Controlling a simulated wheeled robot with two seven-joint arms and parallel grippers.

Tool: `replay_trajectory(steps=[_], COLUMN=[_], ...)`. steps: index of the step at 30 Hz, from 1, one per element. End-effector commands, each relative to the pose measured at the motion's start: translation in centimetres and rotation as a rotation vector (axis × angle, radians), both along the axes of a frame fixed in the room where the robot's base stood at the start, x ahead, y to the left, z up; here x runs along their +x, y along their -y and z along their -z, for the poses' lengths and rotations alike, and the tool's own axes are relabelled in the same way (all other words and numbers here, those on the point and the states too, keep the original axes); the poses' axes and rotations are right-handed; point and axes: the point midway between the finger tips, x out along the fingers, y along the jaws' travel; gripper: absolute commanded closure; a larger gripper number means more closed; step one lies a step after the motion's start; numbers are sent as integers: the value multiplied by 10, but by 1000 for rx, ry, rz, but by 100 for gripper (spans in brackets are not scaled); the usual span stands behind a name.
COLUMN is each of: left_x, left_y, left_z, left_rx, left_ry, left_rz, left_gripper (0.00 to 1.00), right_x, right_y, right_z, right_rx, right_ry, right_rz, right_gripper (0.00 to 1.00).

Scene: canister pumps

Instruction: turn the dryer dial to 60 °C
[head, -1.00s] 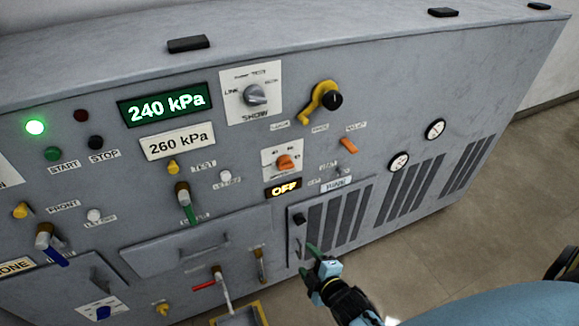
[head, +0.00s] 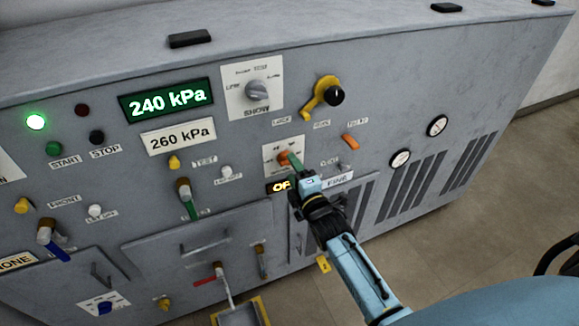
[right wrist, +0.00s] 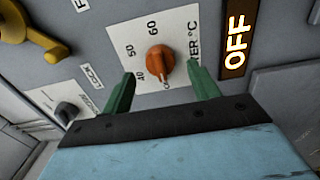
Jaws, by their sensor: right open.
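The dryer dial is an orange knob (head: 284,157) on a white plate, on the front of the grey cabinet. In the right wrist view the orange knob (right wrist: 159,58) sits on its plate marked 40, 50 and 60 with °C. Its narrow end appears to lie near the 40 side; the exact setting is hard to read. My right gripper (head: 294,164) is open at the dial. In the wrist view its green fingers (right wrist: 160,72) stand on either side of the knob, with gaps showing. The OFF display (right wrist: 237,38) is lit beside the plate. My left gripper is out of view.
A yellow-handled black knob (head: 325,94) sits above right of the dial, and an orange switch (head: 350,141) to its right. A grey selector (head: 257,91) is above. The vented door (head: 298,236) lies below, partly behind my arm. Open floor shows at right.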

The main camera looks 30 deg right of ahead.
Motion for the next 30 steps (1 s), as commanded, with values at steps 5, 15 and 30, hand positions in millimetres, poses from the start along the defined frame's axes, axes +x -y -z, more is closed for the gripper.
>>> replay_trajectory(steps=[5,15,30], left_x=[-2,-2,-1], left_y=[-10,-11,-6], left_z=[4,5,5], left_rx=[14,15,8], left_ry=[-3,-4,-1], left_rz=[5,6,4], left_gripper=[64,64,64], right_x=[22,29,29], right_y=[1,2,2], right_z=[1,0,0], right_rx=[1,0,2], right_ry=[0,-2,-1], right_rz=[0,0,0], right_gripper=[40,40,84])
